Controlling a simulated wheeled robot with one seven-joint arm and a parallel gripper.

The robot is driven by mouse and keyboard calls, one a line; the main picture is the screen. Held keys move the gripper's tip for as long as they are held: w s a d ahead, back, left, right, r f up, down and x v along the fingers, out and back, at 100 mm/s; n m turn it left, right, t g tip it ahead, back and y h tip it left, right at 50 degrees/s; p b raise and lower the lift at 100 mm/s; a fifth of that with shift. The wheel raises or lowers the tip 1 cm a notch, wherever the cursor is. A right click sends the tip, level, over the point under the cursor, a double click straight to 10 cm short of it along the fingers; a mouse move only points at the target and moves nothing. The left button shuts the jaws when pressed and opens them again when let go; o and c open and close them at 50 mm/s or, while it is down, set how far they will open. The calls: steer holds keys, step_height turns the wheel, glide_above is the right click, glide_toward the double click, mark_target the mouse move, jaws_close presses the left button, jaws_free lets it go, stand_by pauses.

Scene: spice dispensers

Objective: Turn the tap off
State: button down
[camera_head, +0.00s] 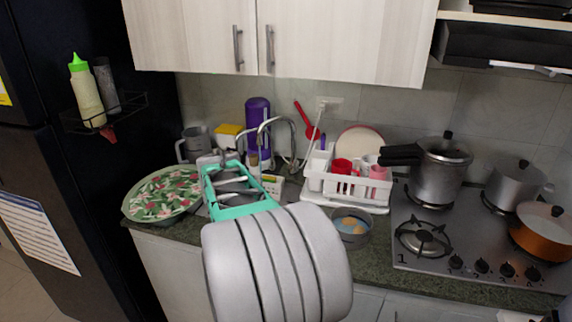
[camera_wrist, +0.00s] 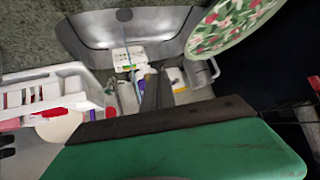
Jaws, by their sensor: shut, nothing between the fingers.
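The silver tap (camera_head: 278,124) has a tall curved spout and stands behind the sink area in the head view. I cannot tell its handle's position or whether water runs. My gripper shows as a teal-edged body (camera_head: 240,204) in front of the tap; its fingertips cannot be made out there. In the wrist view my dark fingers (camera_wrist: 152,78) are together and empty, in front of the green body. They point toward small items by the sink basin (camera_wrist: 165,40). A thin pale blue line crosses the basin; I cannot tell if it is water. No touch with the tap is visible.
A white dish rack (camera_head: 345,187) with red cups stands right of the tap. A purple bottle (camera_head: 258,115) is behind it. A floral tray (camera_head: 163,194) lies at the left, beside the dark fridge. Pots and the hob (camera_head: 470,245) fill the right counter.

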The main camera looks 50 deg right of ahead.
steer(key=s+d+m+h, duration=0.1)
steer(key=d+m+h, duration=0.15)
steer(key=d, duration=0.95)
steer(key=m+h+p, duration=0.3)
glide_above(292, 163)
steer(key=s, duration=0.2)
step_height(292, 163, down, 2)
steer(key=f, duration=0.1)
steer(key=shift+g, duration=0.4)
steer(key=f, duration=0.1)
steer(key=f+p, duration=0.1)
steer(key=w+a+f, duration=0.1)
steer(key=f, duration=0.1)
steer(key=shift+a, duration=0.1)
